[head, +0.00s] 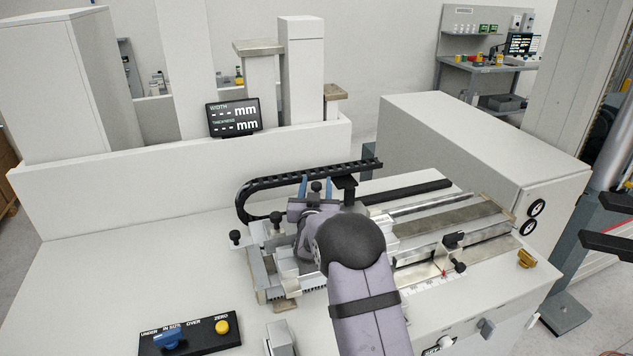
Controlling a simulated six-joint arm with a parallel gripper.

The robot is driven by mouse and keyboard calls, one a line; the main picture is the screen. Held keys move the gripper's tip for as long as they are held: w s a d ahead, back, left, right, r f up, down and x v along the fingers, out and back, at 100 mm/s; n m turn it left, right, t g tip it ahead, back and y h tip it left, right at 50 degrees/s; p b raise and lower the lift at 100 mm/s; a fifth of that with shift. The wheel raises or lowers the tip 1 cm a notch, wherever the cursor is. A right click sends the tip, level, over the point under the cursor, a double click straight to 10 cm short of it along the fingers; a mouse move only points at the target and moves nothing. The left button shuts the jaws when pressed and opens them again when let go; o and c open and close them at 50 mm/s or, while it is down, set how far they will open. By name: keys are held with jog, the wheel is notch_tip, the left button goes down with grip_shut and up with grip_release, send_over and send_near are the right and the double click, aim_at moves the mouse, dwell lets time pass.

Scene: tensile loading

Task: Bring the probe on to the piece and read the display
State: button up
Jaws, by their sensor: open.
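The display (234,118) stands at the back on a white ledge. It shows WIDTH and THICKNESS, each with dashes and "mm" and no figures. My gripper (316,187) is over the measuring fixture, beyond my dark rounded wrist. Its two blue fingers point away from me and stand apart. A black block (344,183) at the end of the cable chain is just right of the fingers; it may be the probe carriage, and I cannot tell if they touch. My arm hides much of the fixture. I cannot make out the piece or the probe tip for certain.
The black cable chain (300,178) curves behind the gripper. Metal rails (450,228) and a scale (432,283) lie to the right. A control box (190,334) with a blue switch and yellow button is at front left. A white cabinet (490,160) stands right; the left table is clear.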

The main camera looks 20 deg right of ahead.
jog(key=shift+w+d, duration=0.1)
jog(key=shift+w, duration=0.05)
jog(key=c, duration=0.9)
jog(key=shift+s+f+b, duration=0.15)
jog(key=shift+s+b, duration=0.15)
jog(key=shift+s, duration=0.15)
jog(key=shift+s+b, duration=1.3)
jog(key=shift+s, duration=1.8)
jog(key=o, duration=0.9)
jog(key=shift+s, duration=0.1)
